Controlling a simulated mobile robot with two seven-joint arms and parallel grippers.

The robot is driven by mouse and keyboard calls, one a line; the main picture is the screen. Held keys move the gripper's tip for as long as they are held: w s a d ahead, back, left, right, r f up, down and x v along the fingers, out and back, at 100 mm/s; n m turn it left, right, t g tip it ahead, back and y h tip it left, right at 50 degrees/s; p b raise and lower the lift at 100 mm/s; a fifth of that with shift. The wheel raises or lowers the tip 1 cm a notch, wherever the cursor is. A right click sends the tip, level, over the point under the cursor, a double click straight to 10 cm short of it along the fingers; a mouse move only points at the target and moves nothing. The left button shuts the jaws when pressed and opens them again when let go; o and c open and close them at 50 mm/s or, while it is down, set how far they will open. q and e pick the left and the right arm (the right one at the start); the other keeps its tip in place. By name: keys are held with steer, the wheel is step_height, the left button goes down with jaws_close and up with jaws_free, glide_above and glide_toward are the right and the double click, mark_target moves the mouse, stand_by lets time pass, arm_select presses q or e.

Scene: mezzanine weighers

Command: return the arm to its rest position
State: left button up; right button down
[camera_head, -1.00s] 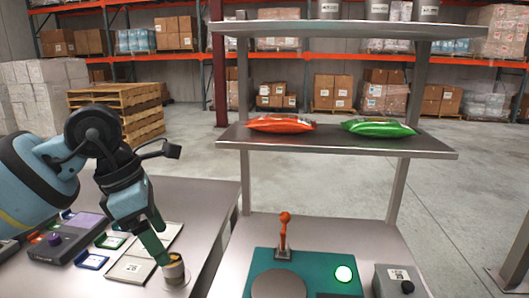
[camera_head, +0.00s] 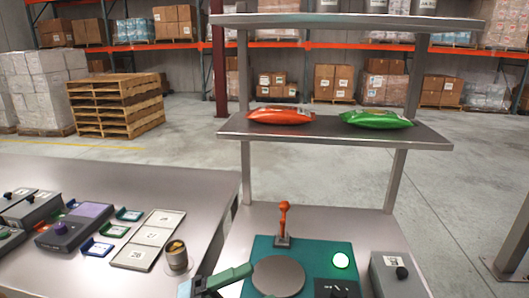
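My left gripper (camera_head: 228,277) shows only in part at the bottom edge, low in front of the teal station. Its green finger part points right towards the round grey plate (camera_head: 278,277). Nothing shows held at the visible tip; the rest of the hand is cut off, so I cannot tell whether it is open or shut. A small grey cup (camera_head: 177,260) with brownish contents stands upright on the left table, apart from the gripper. My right gripper is not in view.
The teal station (camera_head: 257,247) carries an orange-red lever (camera_head: 284,225) and a lit button (camera_head: 340,260). A grey box (camera_head: 390,275) stands right of it. A numbered tray (camera_head: 147,240) lies left of the cup. A shelf (camera_head: 335,131) with red and green bags stands above.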

arm_select(q)
steer(key=s+a+f+n+t+y, duration=0.1)
steer(key=a+f+n+t+y, duration=0.5)
steer(key=f+n, duration=0.5)
steer(key=s+a+f+n+t+y, duration=0.1)
steer(key=a+f+n+t+y, duration=0.3)
steer(key=f+n+t+y, duration=0.65)
steer(key=s+a+f+n+g+y, duration=0.2)
steer(key=s+a+f+n+g, duration=0.2)
steer(key=s+f, duration=0.4)
steer(key=s+a+f+n+g+y, duration=0.2)
steer(key=s+f+n+g, duration=0.4)
steer(key=s, duration=0.7)
step_height(320, 180, down, 2)
steer(key=shift+s+a+f+n+g+p, duration=0.25)
steer(key=shift+a+n+g+p, duration=0.15)
steer(key=shift+a+g, duration=0.35)
steer(key=shift+a, duration=0.1)
